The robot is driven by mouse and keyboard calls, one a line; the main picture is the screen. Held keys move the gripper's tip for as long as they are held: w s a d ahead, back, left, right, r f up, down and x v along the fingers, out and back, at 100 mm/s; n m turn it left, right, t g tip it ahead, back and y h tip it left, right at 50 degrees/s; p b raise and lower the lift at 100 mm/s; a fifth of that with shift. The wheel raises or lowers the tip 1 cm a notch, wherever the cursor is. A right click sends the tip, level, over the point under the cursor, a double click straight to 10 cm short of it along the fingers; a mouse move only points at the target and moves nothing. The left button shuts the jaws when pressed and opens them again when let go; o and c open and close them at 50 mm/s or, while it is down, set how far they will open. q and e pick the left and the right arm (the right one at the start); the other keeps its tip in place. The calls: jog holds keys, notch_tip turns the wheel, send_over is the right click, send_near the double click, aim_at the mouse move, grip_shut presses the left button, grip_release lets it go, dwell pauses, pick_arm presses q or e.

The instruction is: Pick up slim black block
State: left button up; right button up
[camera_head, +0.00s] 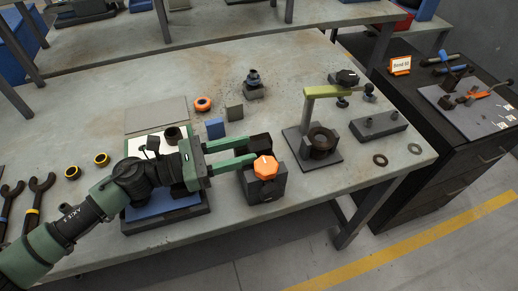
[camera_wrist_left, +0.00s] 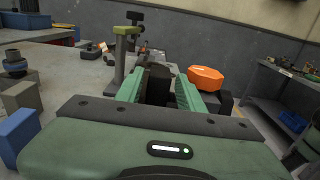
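A dark block (camera_head: 261,141), which looks like the slim black block, is just behind the black fixture with the orange knob (camera_head: 265,167). My left gripper (camera_head: 252,150) reaches in from the left with its two green fingers spread apart, tips close to the block. In the left wrist view a dark block (camera_wrist_left: 159,82) shows between or just beyond the fingers; I cannot tell whether they touch it. The orange knob (camera_wrist_left: 206,77) is right beside the right-hand finger there. My right gripper is in neither view.
The green-armed press (camera_head: 321,140) stands to the right on the grey table (camera_head: 330,200). A grey bar (camera_head: 378,126) and two washers lie at the right.

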aim_at(248, 148)
pick_arm(q)
jog(key=x, duration=0.1)
jog(key=p+x, duration=0.1)
jog(key=x, duration=0.1)
jog(key=shift+r, duration=0.25)
jog(key=shift+w+d+f, duration=0.15)
jog(key=shift+d+f, duration=0.05)
jog(key=shift+d, duration=0.2)
grip_shut()
jog(key=shift+r, duration=0.1)
